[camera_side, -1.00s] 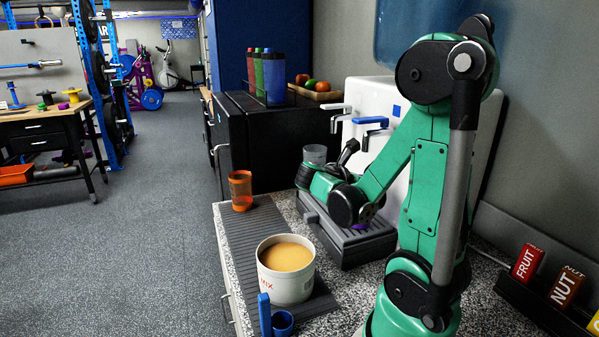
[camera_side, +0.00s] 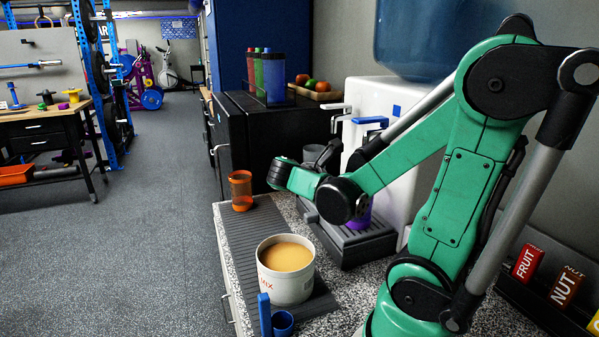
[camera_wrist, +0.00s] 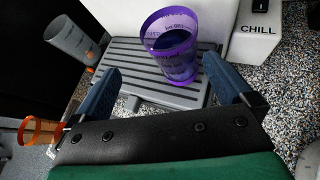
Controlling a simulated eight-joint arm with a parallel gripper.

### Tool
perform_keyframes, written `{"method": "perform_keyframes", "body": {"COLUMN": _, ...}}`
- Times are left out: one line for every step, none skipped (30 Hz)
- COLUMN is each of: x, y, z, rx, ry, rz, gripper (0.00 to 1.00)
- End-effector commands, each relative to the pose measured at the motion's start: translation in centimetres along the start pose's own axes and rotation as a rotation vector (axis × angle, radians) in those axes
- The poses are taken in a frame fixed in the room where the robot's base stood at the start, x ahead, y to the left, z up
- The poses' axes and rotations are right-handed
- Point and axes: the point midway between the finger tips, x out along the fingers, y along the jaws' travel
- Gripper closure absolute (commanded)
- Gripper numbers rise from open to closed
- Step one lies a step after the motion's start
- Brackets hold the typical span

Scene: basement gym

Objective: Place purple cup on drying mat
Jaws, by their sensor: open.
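The purple cup (camera_wrist: 172,58) stands on a ribbed grey drip tray (camera_wrist: 128,56) in the wrist view, with dark contents visible inside. In the side view only a slice of purple (camera_side: 363,212) shows behind my arm. My gripper (camera_wrist: 161,68) is open, with its blue fingers low on either side of the cup in the picture. The cup is beyond or between the fingertips; contact cannot be told. The fingers are mostly hidden in the side view. The drying mat (camera_side: 248,224) is a grey ribbed strip along the counter's left edge.
An orange cup (camera_side: 241,190) and a large tub (camera_side: 287,284) of tan contents stand on the mat, with bare mat between. A grey cup (camera_wrist: 72,42) is left of the tray. A blue scoop (camera_side: 282,322) is in front. The white dispenser (camera_side: 402,160) stands behind.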

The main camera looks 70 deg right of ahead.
Motion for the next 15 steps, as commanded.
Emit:
{"method": "perform_keyframes", "body": {"x": -0.9, "y": 0.6, "z": -1.3, "rx": 0.091, "ry": 0.091, "rz": 0.053, "gripper": 0.00}}
{"method": "perform_keyframes", "body": {"x": -1.6, "y": 1.0, "z": -2.3, "rx": 0.164, "ry": 0.165, "rz": 0.083, "gripper": 0.00}}
{"method": "perform_keyframes", "body": {"x": -2.9, "y": 1.6, "z": -3.8, "rx": 0.279, "ry": 0.282, "rz": 0.116, "gripper": 0.00}}
{"method": "perform_keyframes", "body": {"x": -4.0, "y": 1.9, "z": -4.9, "rx": 0.372, "ry": 0.379, "rz": 0.131, "gripper": 0.00}}
{"method": "perform_keyframes", "body": {"x": -5.2, "y": 2.2, "z": -6.0, "rx": 0.466, "ry": 0.483, "rz": 0.136, "gripper": 0.00}}
{"method": "perform_keyframes", "body": {"x": -7.0, "y": 2.5, "z": -7.4, "rx": 0.591, "ry": 0.621, "rz": 0.123, "gripper": 0.00}}
{"method": "perform_keyframes", "body": {"x": -8.4, "y": 2.7, "z": -8.3, "rx": 0.681, "ry": 0.722, "rz": 0.101, "gripper": 0.00}}
{"method": "perform_keyframes", "body": {"x": -9.9, "y": 2.7, "z": -9.2, "rx": 0.765, "ry": 0.820, "rz": 0.067, "gripper": 0.00}}
{"method": "perform_keyframes", "body": {"x": -11.7, "y": 2.7, "z": -10.1, "rx": 0.869, "ry": 0.940, "rz": 0.010, "gripper": 0.00}}
{"method": "perform_keyframes", "body": {"x": -13.0, "y": 2.6, "z": -10.6, "rx": 0.941, "ry": 1.022, "rz": -0.040, "gripper": 0.00}}
{"method": "perform_keyframes", "body": {"x": -14.3, "y": 2.5, "z": -11.0, "rx": 1.004, "ry": 1.097, "rz": -0.094, "gripper": 0.00}}
{"method": "perform_keyframes", "body": {"x": -15.7, "y": 2.3, "z": -11.5, "rx": 1.077, "ry": 1.181, "rz": -0.168, "gripper": 0.00}}
{"method": "perform_keyframes", "body": {"x": -16.7, "y": 2.2, "z": -11.7, "rx": 1.123, "ry": 1.234, "rz": -0.222, "gripper": 0.00}}
{"method": "perform_keyframes", "body": {"x": -17.5, "y": 2.0, "z": -11.9, "rx": 1.162, "ry": 1.277, "rz": -0.271, "gripper": 0.00}}
{"method": "perform_keyframes", "body": {"x": -18.4, "y": 1.9, "z": -12.0, "rx": 1.202, "ry": 1.323, "rz": -0.329, "gripper": 0.00}}
